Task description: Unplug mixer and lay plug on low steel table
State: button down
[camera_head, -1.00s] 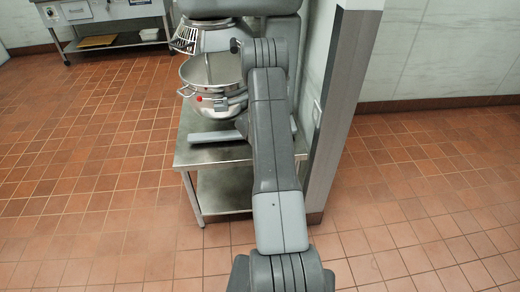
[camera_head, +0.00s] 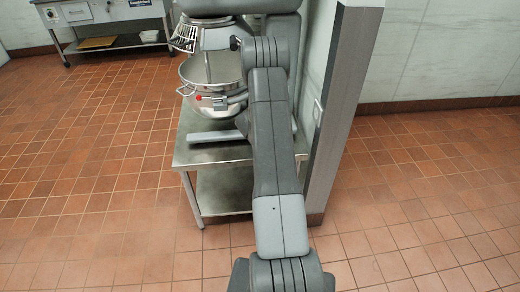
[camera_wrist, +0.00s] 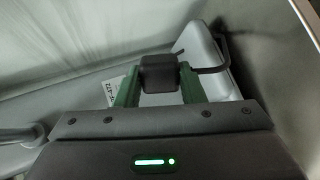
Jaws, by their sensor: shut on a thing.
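In the wrist view my gripper (camera_wrist: 160,78) has its two green fingers shut on a black plug (camera_wrist: 159,70). A black cable (camera_wrist: 212,66) curves away from the plug to the right. I cannot tell whether the plug still sits in a socket. In the head view the grey mixer (camera_head: 282,32) with its steel bowl (camera_head: 215,75) stands on the low steel table (camera_head: 213,156). My arm crosses in front of the mixer and hides the gripper and plug in that view.
A wall end with a grey corner post (camera_head: 341,110) stands just right of the table. A lower shelf (camera_head: 222,192) lies under the tabletop. The table's front left top is bare. Another steel table (camera_head: 107,20) stands at the far left. The tiled floor is clear.

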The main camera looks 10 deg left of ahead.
jog(key=shift+f, duration=0.15)
jog(key=shift+f+b, duration=6.2)
jog(key=shift+b, duration=2.15)
jog(key=c, duration=1)
grip_release()
jog(key=shift+o, duration=0.7)
jog(key=shift+s+f, duration=0.1)
jog(key=shift+f, duration=0.05)
jog(key=shift+s+f, duration=0.1)
jog(key=shift+f, duration=0.05)
jog(key=c, duration=0.3)
jog(key=shift+c, duration=0.2)
